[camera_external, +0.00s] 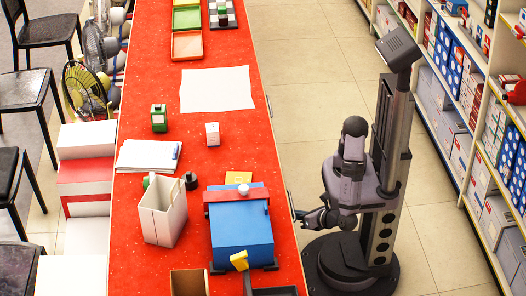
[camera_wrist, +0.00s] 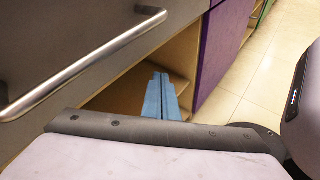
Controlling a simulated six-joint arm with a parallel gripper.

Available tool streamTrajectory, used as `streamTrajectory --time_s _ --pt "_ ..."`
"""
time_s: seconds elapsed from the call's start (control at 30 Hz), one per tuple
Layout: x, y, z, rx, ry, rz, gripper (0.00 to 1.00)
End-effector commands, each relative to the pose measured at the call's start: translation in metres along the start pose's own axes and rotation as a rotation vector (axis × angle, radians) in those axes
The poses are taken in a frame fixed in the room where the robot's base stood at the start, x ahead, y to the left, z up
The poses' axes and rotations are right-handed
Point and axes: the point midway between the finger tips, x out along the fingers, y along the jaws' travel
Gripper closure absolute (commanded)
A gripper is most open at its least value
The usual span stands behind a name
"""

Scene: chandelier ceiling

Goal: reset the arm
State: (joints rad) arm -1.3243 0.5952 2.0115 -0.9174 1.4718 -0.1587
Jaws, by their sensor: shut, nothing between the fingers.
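My gripper (camera_wrist: 161,88) shows in the wrist view as two blue fingers lying side by side, shut with nothing between them. The fingers point toward an open wooden compartment (camera_wrist: 120,92) in the counter's side; I cannot tell whether they touch it. In the external view my arm is folded low beside the red counter (camera_external: 220,131). My gripper (camera_external: 297,214) is at the counter's right side, below the top, and is small there.
A drawer front with a metal bar handle (camera_wrist: 85,62) is close at left in the wrist view, with a purple panel (camera_wrist: 222,45) to the right. A blue box (camera_external: 241,229) stands near the counter edge. Tiled floor (camera_external: 310,75) is clear behind; shelves (camera_external: 470,110) stand right.

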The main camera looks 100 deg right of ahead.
Motion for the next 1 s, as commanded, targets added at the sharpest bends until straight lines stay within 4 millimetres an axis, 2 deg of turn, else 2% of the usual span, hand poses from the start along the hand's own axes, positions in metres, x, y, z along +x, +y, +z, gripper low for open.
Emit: streamTrajectory --time_s 0.03,0.1,0.2,0.3,0.4,0.63,0.8,1.0 --pt "0.024 -0.020 0.002 0.075 0.009 -0.099 1.00" --pt "0.047 -0.047 0.008 0.182 0.018 -0.227 1.00" --pt "0.071 -0.087 0.014 0.340 0.019 -0.403 1.00" --pt "0.085 -0.123 0.021 0.495 0.018 -0.576 1.00" --pt "0.089 -0.147 0.030 0.642 0.043 -0.747 1.00" --pt "0.087 -0.167 0.049 0.979 0.175 -1.067 1.00" --pt "0.088 -0.166 0.060 1.241 0.251 -1.214 1.00" --pt "0.095 -0.158 0.075 1.494 0.301 -1.296 1.00"
